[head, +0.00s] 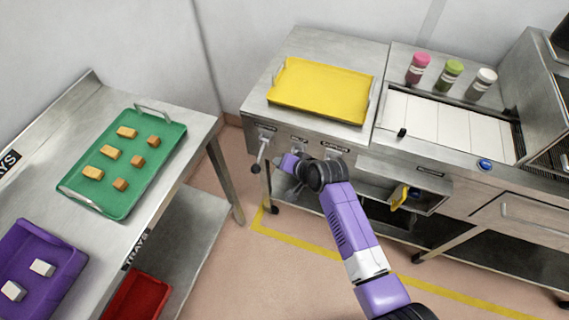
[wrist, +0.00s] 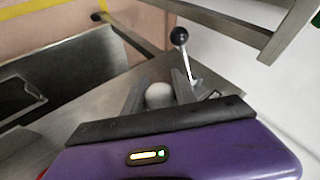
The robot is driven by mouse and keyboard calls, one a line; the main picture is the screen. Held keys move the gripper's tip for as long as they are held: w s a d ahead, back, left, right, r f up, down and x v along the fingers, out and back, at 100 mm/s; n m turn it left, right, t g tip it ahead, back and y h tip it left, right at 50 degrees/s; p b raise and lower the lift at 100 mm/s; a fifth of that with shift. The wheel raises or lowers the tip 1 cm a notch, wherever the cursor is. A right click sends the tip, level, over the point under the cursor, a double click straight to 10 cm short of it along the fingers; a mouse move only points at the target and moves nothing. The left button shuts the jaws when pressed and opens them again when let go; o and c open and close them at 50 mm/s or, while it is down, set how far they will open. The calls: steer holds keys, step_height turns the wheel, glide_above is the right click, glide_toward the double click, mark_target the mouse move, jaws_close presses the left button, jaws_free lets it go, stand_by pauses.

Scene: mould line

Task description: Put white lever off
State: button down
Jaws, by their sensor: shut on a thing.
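The white lever's round knob (wrist: 158,95) shows in the wrist view, between the two grey fingers of my gripper (wrist: 160,88). My gripper is shut on it. In the head view my gripper (head: 287,163) is at the front panel of the metal station, below the yellow tray, and the white lever is hidden behind it. A lever with a black knob (head: 256,168) stands just left of my gripper. The black knob also shows in the wrist view (wrist: 180,36), beyond the fingers.
The yellow tray (head: 322,90) lies on the station top. Pink, green and white-topped jars (head: 453,75) stand at the back right. An open drawer (head: 425,201) holds something yellow. At left, a table carries a green tray (head: 108,205) and a purple tray (head: 65,250).

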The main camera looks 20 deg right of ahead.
steer(key=shift+w+r, duration=0.1)
steer(key=c, duration=1)
jaws_free()
steer(key=shift+c, duration=0.2)
steer(key=v, duration=0.7)
steer(key=shift+s+d+r, duration=0.2)
steer(key=shift+s+r, duration=0.05)
steer(key=shift+s, duration=0.05)
